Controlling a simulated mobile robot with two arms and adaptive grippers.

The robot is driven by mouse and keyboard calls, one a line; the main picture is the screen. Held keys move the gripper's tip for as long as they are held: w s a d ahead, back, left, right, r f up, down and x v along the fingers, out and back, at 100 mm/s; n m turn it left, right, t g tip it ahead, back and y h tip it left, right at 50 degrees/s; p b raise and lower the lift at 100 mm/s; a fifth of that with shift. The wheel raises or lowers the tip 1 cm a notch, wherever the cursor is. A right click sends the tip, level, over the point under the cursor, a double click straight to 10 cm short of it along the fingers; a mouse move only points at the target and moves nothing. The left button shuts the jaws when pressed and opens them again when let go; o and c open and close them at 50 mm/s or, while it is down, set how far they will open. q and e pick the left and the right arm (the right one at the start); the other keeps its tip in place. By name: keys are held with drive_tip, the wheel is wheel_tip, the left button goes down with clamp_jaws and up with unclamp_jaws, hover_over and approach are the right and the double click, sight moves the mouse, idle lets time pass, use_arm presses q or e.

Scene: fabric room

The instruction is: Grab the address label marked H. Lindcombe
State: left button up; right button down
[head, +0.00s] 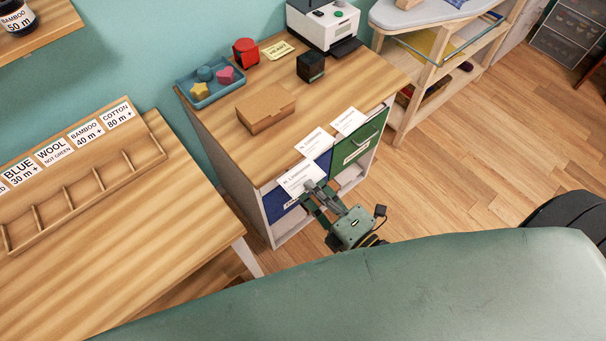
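Three white address labels lie in a row along the front edge of the wooden cabinet top. The nearest label (300,176) carries a line that appears to read H. Lindcombe, and it sticks out over the edge. The middle label (314,143) and the far label (348,121) have print too small to read surely. My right gripper (315,190) is at the front edge of the nearest label, its fingertips overlapping that label's lower right corner. Whether the fingers are closed on it cannot be made out. My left gripper is out of view.
The cabinet top (360,85) also holds a cardboard box (266,108), a blue tray (206,93) with shapes, a black cube (310,66), a red holder (245,52) and a printer (323,23). Blue and green drawer fronts are below. A table (130,250) stands left.

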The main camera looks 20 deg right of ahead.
drive_tip(key=s, duration=0.1)
drive_tip(key=s+d+r+p, duration=0.1)
drive_tip(key=s, duration=0.1)
drive_tip(key=s+p, duration=0.1)
drive_tip(key=shift+s+d+r, duration=0.2)
drive_tip(key=shift+d+r, duration=0.1)
drive_tip(key=shift+w, duration=0.15)
